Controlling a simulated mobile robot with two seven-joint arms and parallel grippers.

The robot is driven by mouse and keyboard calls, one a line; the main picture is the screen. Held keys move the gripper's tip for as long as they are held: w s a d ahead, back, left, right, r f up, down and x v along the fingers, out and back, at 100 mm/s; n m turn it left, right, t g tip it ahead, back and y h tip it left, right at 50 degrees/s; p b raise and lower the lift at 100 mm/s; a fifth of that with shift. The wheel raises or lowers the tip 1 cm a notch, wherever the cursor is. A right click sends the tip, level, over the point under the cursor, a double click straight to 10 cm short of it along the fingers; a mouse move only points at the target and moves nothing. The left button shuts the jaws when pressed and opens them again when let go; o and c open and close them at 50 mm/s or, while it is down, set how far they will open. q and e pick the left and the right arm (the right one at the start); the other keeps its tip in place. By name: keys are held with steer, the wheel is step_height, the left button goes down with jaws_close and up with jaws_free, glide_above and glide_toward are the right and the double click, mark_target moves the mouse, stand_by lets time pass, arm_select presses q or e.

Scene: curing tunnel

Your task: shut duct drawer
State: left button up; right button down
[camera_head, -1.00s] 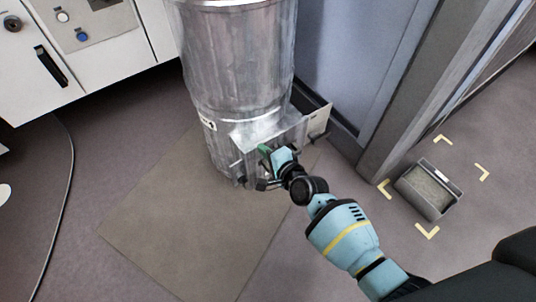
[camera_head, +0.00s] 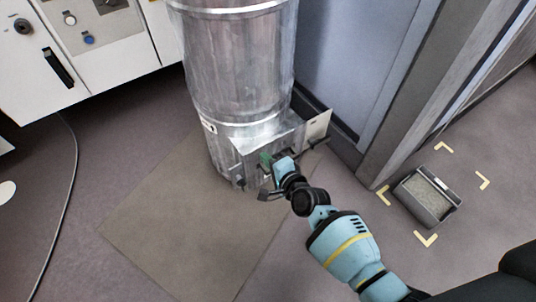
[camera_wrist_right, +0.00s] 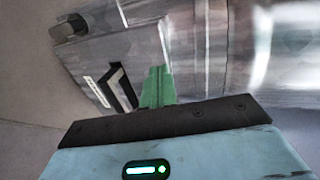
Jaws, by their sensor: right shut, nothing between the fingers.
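A round metal duct (camera_head: 240,65) stands upright on the floor. The duct drawer (camera_head: 252,150) is a box-like metal part jutting from its foot; I cannot tell exactly how far it stands out. My right gripper (camera_head: 266,161) is at the drawer's front, its green fingers shut and empty. In the right wrist view, the shut fingers (camera_wrist_right: 157,87) are beside a black handle (camera_wrist_right: 122,87) on the drawer's front. They are very close to the front, but I cannot tell whether they touch it. My gripper hides part of the front in the head view. My left gripper is not in view.
A grey tray (camera_head: 448,214) with pale contents sits on the floor between yellow corner marks. A white cabinet (camera_head: 110,55) stands at the upper left and a grey wall panel (camera_head: 350,60) behind the duct. A cable (camera_head: 72,200) lies at the left. The floor mat (camera_head: 190,225) before the duct is clear.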

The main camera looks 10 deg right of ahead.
steer(key=p+v, duration=0.4)
steer(key=v, duration=0.7)
steer(key=shift+s+f, duration=0.15)
steer(key=shift+s, duration=0.1)
steer(key=shift+d, duration=0.1)
steer(key=shift+p, duration=0.3)
